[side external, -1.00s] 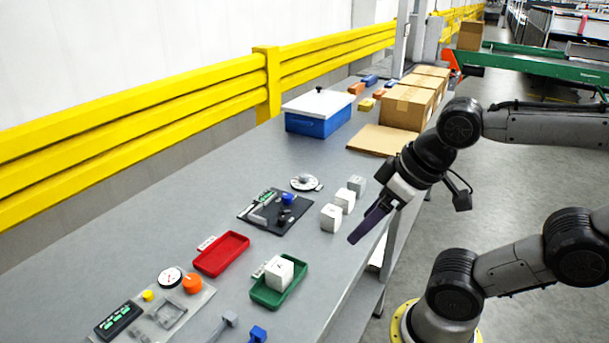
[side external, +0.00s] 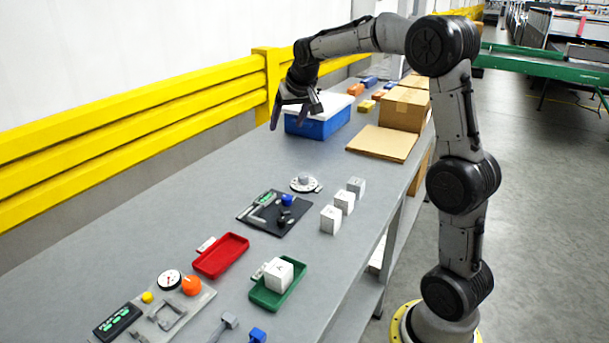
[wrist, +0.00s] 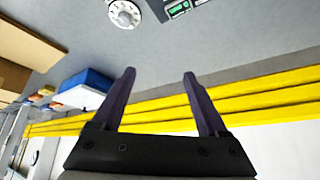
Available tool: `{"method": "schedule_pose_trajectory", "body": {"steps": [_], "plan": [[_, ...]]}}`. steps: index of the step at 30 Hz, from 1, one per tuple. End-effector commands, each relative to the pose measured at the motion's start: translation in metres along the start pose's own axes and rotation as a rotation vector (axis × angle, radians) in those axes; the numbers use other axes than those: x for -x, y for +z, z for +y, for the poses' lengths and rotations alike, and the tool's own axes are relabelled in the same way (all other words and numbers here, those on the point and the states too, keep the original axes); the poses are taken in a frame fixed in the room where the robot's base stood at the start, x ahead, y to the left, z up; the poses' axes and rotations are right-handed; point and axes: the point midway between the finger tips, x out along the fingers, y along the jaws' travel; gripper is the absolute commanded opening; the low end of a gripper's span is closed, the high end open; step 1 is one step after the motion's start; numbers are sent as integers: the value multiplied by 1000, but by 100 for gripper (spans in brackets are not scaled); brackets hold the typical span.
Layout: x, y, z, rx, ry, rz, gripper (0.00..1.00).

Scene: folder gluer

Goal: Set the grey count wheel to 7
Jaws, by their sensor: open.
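The grey count wheel (side external: 304,183) is a small round dial with a pale marked rim and a raised middle, lying on the grey bench. It also shows at the top of the wrist view (wrist: 124,13); its numbers are too small to read. My gripper (side external: 297,112) is open and empty. It is high above the bench, in front of the blue box, beyond the wheel and well apart from it. In the wrist view its two dark fingers (wrist: 160,75) are spread with nothing between them.
A black panel (side external: 265,222) with a green display and a blue knob lies beside the wheel. White cubes (side external: 343,201) stand to its right. A blue box (side external: 320,124), cartons (side external: 403,108) and a yellow rail (side external: 130,112) are further back. Red and green trays (side external: 222,254) lie nearer.

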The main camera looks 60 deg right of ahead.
Motion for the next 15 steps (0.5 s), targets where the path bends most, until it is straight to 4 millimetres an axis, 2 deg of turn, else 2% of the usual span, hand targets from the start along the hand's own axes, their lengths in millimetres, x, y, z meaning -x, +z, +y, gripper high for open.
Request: {"method": "schedule_pose_trajectory", "body": {"steps": [1,3,6,9,12,15], "plan": [[-27,-6,17,-28,25,-26,77],[-56,-9,36,-57,51,-56,77],[-89,-4,61,-91,80,-102,77],[-111,6,78,-116,99,-144,77],[-120,12,90,-132,110,-161,77],[-125,12,92,-135,111,-161,77]]}}
